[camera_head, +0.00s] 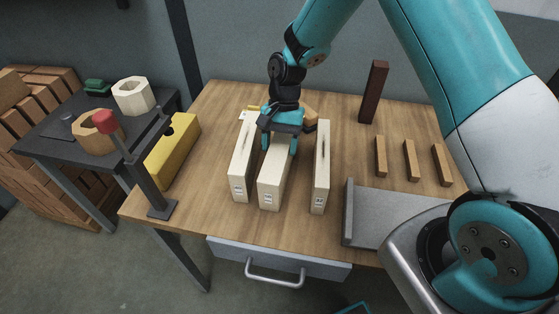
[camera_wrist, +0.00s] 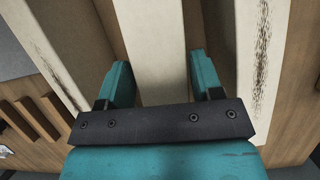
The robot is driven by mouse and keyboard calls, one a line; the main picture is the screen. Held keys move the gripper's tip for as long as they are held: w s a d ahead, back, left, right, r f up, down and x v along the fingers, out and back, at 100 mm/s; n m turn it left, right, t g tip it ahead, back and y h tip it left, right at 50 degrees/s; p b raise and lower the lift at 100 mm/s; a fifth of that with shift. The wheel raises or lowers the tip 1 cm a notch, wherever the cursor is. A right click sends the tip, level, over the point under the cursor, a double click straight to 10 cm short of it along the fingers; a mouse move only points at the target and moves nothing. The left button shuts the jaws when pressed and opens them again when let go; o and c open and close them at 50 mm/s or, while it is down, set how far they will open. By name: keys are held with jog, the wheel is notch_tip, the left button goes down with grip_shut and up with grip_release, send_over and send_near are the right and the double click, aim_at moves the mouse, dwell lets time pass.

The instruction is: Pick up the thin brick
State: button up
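Three long cream bricks stand side by side on the wooden table: a left one (camera_head: 242,160), a middle one (camera_head: 272,183) and a right one (camera_head: 321,168). The right one looks thinnest and the middle one widest in the head view. My gripper (camera_head: 279,145) is over the middle brick, with one finger on each side of it. In the wrist view, my gripper (camera_wrist: 160,75) is open around the middle brick (camera_wrist: 155,45), with narrow gaps beside it. The right brick (camera_wrist: 45,45) and left brick (camera_wrist: 258,55) lie outside the fingers there.
A yellow block (camera_head: 172,150) is at the table's left, near a post with a red top (camera_head: 104,121). A dark upright brick (camera_head: 373,92) stands at the back right. Several small brown strips (camera_head: 411,160) lie at right, behind a grey metal plate (camera_head: 390,215).

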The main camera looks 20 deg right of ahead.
grip_shut()
jog(key=shift+r, duration=0.2)
